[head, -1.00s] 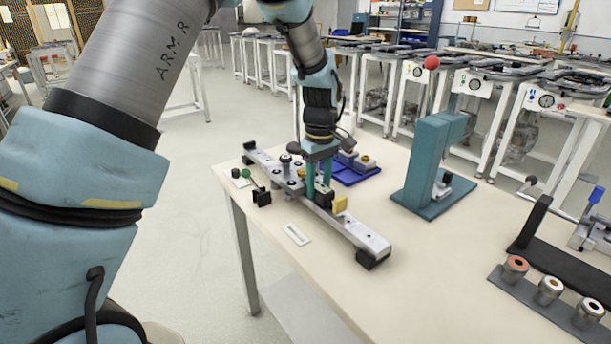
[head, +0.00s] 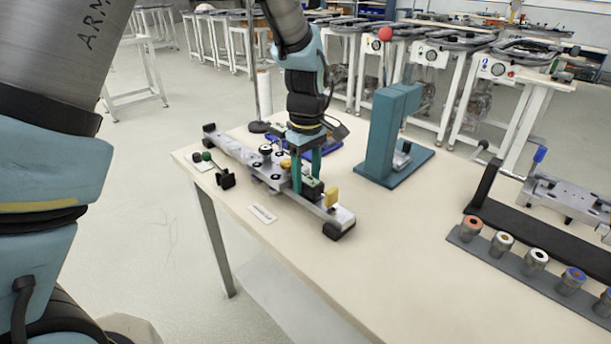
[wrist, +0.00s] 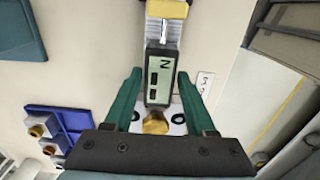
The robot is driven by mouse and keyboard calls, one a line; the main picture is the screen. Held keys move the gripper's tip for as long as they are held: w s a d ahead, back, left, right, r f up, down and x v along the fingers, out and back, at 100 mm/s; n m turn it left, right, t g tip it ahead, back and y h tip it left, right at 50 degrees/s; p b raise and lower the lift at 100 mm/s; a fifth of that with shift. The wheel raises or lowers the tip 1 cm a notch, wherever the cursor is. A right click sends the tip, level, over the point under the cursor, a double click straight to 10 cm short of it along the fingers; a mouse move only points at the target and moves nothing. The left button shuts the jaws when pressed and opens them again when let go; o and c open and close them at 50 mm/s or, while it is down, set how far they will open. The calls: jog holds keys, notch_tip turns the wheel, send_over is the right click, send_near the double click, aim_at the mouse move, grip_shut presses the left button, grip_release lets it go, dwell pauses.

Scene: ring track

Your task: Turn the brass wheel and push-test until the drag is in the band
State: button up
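The drag rig, a grey rail (head: 342,217), lies along the left side of the cream table. On it sits a slider with a black knob (head: 266,150). The brass wheel (wrist: 155,122) shows in the wrist view at the near end of a dark force gauge (wrist: 160,76). The gauge's screen shows "N"; its bar marks are unclear. A silver rod joins its far end to a yellow block (wrist: 167,9).
A teal press with a red ball (head: 385,34) stands behind the rail. A blue tray (wrist: 72,122) lies behind my gripper. A small clamp (head: 225,178) and white label (head: 262,214) lie in front. A rack of rings (head: 535,258) is at right. The middle tabletop is clear.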

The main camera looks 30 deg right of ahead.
jog(key=shift+o, duration=1.3)
jog(key=shift+w, duration=0.1)
notch_tip(320, 180, up, 11)
jog(key=b, duration=0.1)
jog(key=shift+f, duration=0.1)
